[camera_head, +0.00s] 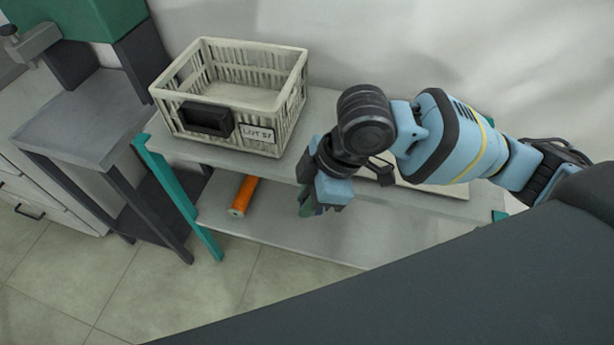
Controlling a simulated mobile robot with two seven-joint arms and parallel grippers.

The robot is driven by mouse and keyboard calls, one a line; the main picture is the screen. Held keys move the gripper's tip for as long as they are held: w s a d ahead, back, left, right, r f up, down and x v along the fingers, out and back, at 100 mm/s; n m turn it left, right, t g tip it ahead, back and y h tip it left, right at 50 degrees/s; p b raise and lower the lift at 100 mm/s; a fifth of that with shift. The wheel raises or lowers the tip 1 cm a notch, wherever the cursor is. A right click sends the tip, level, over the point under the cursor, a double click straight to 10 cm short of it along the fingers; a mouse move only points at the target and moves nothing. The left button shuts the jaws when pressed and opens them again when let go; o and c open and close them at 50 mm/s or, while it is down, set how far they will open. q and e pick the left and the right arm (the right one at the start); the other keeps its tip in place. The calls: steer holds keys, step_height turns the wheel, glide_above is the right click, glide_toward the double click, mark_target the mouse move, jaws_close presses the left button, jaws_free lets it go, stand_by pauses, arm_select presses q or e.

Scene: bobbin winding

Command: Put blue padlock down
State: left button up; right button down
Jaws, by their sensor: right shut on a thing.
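My right gripper (312,205) points down at the front edge of the upper shelf (235,160), with the lower shelf behind it in the picture. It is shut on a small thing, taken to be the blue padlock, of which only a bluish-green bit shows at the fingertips. The gripper and wrist hide the rest, so its shape is not clear. I cannot tell whether it touches a surface. My left gripper is not in view.
A cream slatted crate (290,105) with a label stands on the upper shelf. An orange cylinder (243,195) lies on the lower shelf (285,238), left of my gripper. Much of that shelf looks clear. A grey stand (75,125) is at left.

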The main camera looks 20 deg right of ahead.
steer(key=shift+s+a, duration=0.1)
steer(key=shift+s, duration=0.3)
